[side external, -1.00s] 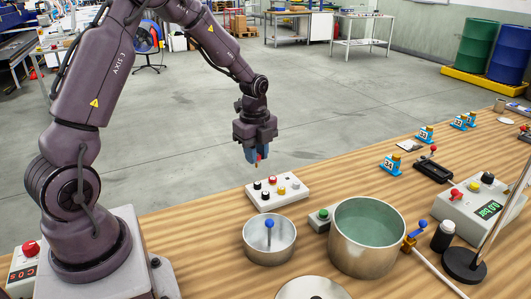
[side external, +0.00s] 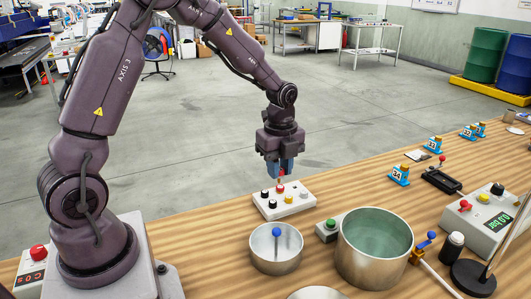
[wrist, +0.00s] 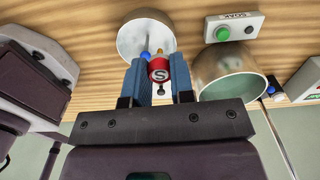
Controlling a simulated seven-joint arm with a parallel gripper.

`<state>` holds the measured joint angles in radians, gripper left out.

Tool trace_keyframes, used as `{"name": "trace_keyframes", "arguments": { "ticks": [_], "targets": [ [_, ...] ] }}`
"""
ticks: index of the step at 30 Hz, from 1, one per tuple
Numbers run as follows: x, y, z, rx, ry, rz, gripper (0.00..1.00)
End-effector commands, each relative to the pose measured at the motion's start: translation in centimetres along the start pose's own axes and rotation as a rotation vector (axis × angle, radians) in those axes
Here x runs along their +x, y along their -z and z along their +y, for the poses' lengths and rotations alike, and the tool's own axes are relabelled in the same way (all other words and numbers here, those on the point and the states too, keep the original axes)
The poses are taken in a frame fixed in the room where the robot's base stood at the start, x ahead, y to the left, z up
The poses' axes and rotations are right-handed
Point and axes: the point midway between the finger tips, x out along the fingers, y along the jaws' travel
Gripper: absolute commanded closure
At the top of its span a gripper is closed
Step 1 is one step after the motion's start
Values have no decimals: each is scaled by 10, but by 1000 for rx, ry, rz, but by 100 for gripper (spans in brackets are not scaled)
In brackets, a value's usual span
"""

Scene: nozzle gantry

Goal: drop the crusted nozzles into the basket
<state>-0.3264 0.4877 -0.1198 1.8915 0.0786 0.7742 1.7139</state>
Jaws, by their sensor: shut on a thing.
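My gripper (side external: 280,174) is shut on a red nozzle (wrist: 158,70) marked "S", held between its blue fingers. In the side view the nozzle hangs at the fingertips over the white block (side external: 298,207), which carries several black, red, yellow and white round tops. A small round metal container (side external: 256,254), perhaps the basket, stands in front of the block. A blue-topped rod (side external: 276,233) rises inside it. The container (wrist: 128,40) also shows beyond the fingers in the wrist view. Whether the held nozzle is crusted cannot be told.
A large metal pot (side external: 372,270) with greenish contents stands right of the small container. A green-button box (side external: 327,229) is between them.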

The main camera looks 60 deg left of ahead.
Motion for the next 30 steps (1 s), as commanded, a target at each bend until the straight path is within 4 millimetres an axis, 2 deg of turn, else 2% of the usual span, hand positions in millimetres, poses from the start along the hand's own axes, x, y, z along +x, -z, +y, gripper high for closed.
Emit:
{"name": "trace_keyframes", "arguments": {
  "ticks": [1, 3, 6, 8, 12, 17, 30],
  "targets": [
    [6, 20, 1, 24, -8, 0, 100],
    [13, 41, 3, 29, -10, -2, 100],
    [23, 63, 7, 2, -7, -5, 100],
    [27, 70, 10, -32, -2, -6, 100],
    [30, 68, 9, -117, 18, -5, 100],
    [36, 68, 8, -139, 23, -4, 100],
    [76, 68, 8, -137, 21, -4, 100]
  ]
}}
